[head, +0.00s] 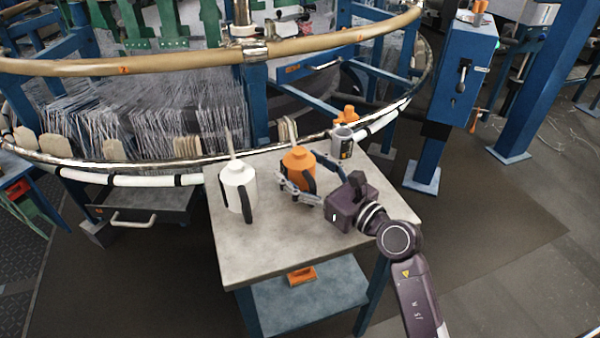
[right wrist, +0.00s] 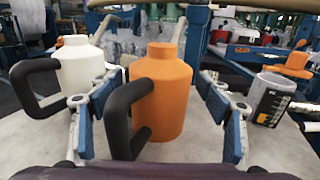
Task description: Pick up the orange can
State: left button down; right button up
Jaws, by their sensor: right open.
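The orange can (head: 298,162) stands upright on the grey table (head: 262,246). It has a black handle and a narrow neck. In the right wrist view the orange can (right wrist: 168,92) is centred, with its black handle toward the camera. My right gripper (head: 300,190) is open at the can, its fingers to either side of the body. In the right wrist view the right gripper (right wrist: 160,125) shows a finger on each side, with a visible gap at the right. Whether the left finger touches the handle I cannot tell. My left gripper is not in view.
A white can (head: 238,188) with a black handle stands left of the orange one, also in the right wrist view (right wrist: 82,70). A grey container (head: 341,142) with an orange top stands at the table's back right. The loom's rim (head: 130,168) runs behind the table.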

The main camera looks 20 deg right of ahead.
aim_at(301, 156)
jog(key=shift+c, duration=0.4)
jog(key=c, duration=1.2)
jog(key=shift+c, duration=1.1)
jog(key=shift+r, duration=0.2)
